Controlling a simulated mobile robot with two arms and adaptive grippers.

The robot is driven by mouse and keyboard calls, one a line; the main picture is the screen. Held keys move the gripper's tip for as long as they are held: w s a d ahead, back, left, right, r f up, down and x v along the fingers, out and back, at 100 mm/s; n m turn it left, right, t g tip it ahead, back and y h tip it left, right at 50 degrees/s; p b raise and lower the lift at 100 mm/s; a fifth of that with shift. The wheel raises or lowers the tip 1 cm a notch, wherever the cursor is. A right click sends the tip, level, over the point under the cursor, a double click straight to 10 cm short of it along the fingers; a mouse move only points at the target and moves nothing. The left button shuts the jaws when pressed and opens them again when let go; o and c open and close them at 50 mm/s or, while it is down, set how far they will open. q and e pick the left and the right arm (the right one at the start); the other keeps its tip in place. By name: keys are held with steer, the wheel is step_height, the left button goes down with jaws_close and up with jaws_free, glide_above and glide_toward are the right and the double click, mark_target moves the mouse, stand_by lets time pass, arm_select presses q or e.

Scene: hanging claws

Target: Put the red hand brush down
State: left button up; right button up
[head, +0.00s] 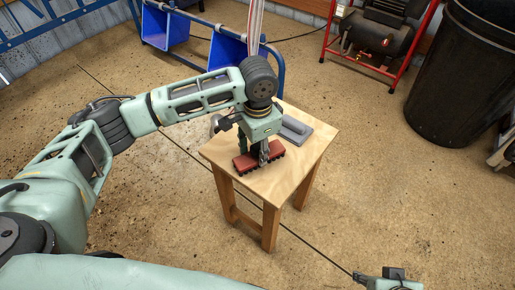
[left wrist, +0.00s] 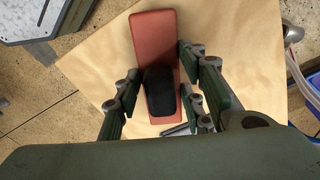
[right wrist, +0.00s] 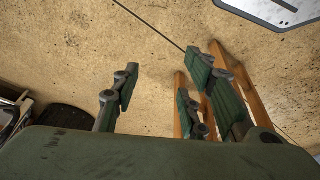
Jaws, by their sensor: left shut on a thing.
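The red hand brush (head: 246,163) has a red block, dark bristles and a black grip, which shows in the left wrist view (left wrist: 160,90). My left gripper (head: 257,152) points down over the small wooden table (head: 222,152) and is shut on the brush. Its fingers stand on either side of the black grip in the left wrist view (left wrist: 163,97). The brush is at the table top, near its front left part; I cannot tell whether the bristles touch the wood. My right gripper (right wrist: 160,85) is open and empty, away from the table top.
A grey tool (head: 296,130) lies on the table behind the brush. A silvery item (head: 216,122) is at the table's left edge. Blue bins (head: 227,50) on a rack stand behind. A compressor (head: 375,35) and a black barrel (head: 460,75) stand back right. Floor around the table is clear.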

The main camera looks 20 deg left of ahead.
mark_target(258, 146)
arm_select(q)
steer(key=o, duration=1.1)
arm_select(e)
steer(key=shift+f, duration=0.1)
arm_select(q)
steer(key=shift+r, duration=0.35)
step_height(258, 146, up, 11)
steer(key=p, duration=0.3)
steer(key=shift+f, duration=0.15)
steer(key=shift+r, duration=0.45)
arm_select(e)
steer(key=s+x, duration=0.2)
steer(key=x, duration=0.9)
steer(key=shift+s+f+g, duration=0.2)
steer(key=shift+f+g, duration=0.2)
steer(key=shift+f, duration=0.2)
steer(key=shift+a, duration=0.1)
